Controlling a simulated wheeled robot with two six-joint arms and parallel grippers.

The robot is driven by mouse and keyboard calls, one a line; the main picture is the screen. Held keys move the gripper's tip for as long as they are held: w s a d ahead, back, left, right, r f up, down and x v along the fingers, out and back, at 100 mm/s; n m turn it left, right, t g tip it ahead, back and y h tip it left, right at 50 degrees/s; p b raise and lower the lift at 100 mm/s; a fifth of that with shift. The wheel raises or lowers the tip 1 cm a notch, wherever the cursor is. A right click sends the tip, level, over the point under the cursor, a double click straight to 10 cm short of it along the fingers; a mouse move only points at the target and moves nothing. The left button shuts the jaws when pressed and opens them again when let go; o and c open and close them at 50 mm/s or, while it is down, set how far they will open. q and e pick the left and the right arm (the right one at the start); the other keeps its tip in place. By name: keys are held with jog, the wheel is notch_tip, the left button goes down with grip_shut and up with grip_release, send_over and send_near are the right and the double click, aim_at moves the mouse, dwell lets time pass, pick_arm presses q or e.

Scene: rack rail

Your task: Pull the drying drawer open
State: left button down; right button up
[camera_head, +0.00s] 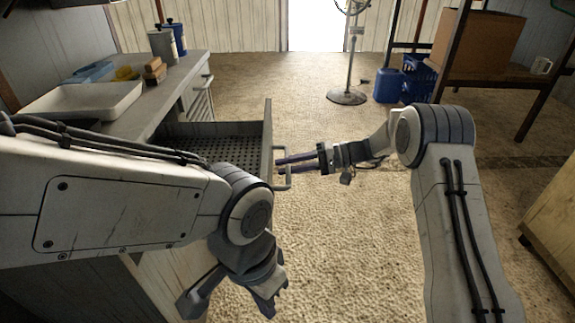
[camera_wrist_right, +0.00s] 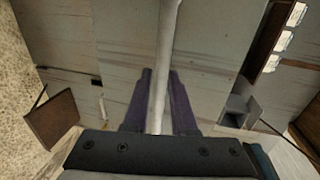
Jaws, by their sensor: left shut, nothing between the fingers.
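The drying drawer (camera_head: 267,128), with a dark perforated bottom, stands out from the grey counter in the head view. Its pale bar handle (camera_head: 288,178) is on the front panel. My right gripper (camera_head: 284,165) reaches the handle from the right. In the right wrist view the handle bar (camera_wrist_right: 162,60) runs between its two dark fingers (camera_wrist_right: 160,90), which are close on both sides. My left gripper (camera_head: 268,298) is shut and empty, low in front of the drawer. My left arm hides the drawer's near side.
A fan stand (camera_head: 347,97), blue jug (camera_head: 388,86) and shelf (camera_head: 490,80) stand farther back. The carpet right of the drawer is clear.

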jog(key=shift+o, duration=0.9)
jog(key=s+v, duration=0.1)
jog(key=v, duration=0.9)
jog(key=shift+w+d+p, duration=0.25)
jog(key=shift+w+p, duration=0.2)
jog(key=shift+w, duration=0.05)
